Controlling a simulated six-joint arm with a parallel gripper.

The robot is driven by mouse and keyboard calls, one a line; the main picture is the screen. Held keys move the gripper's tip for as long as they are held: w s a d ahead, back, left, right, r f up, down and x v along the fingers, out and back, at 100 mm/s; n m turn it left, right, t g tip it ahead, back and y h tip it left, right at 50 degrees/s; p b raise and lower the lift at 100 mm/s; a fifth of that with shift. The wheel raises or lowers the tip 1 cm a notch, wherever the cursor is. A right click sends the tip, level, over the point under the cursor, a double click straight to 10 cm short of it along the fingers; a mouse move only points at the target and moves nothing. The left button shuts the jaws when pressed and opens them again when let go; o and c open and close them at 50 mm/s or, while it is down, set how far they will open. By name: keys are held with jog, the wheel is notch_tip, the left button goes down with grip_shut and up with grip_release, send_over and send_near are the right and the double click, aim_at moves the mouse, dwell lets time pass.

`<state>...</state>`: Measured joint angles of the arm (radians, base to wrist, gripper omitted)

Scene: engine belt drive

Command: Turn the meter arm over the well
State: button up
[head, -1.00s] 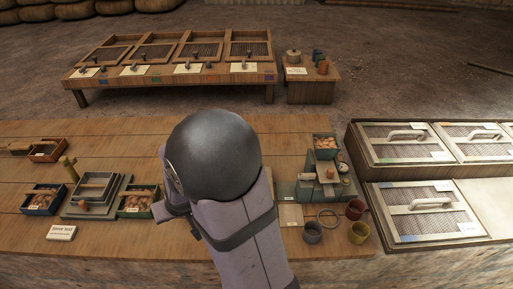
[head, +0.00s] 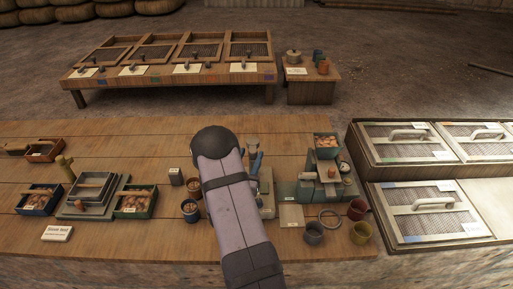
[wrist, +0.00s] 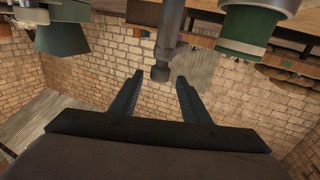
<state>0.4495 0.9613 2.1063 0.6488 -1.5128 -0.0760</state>
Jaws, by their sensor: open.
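In the wrist view my gripper (wrist: 157,88) has its two dark fingers spread apart with nothing clamped between them. A grey rod with a rounded knob end (wrist: 161,72) stands just beyond the fingertips, near the gap between them; I cannot tell whether it is the meter arm. In the head view my arm covers the middle of the bench, and a blue-grey part of my gripper (head: 258,163) shows to its right. A small grey cup-like part (head: 252,144) and a pale plate (head: 267,207) show beside it. The well cannot be made out clearly.
A grey-green stand (head: 306,190) with a box of brown pieces (head: 326,147) is to the right. Small pots (head: 190,210) are left of my arm.

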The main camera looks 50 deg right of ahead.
aim_at(257, 145)
jog(key=shift+d+f, duration=0.1)
jog(key=shift+f, duration=0.25)
jog(key=shift+p+x, duration=1.2)
jog(key=shift+x, duration=2.45)
grip_shut()
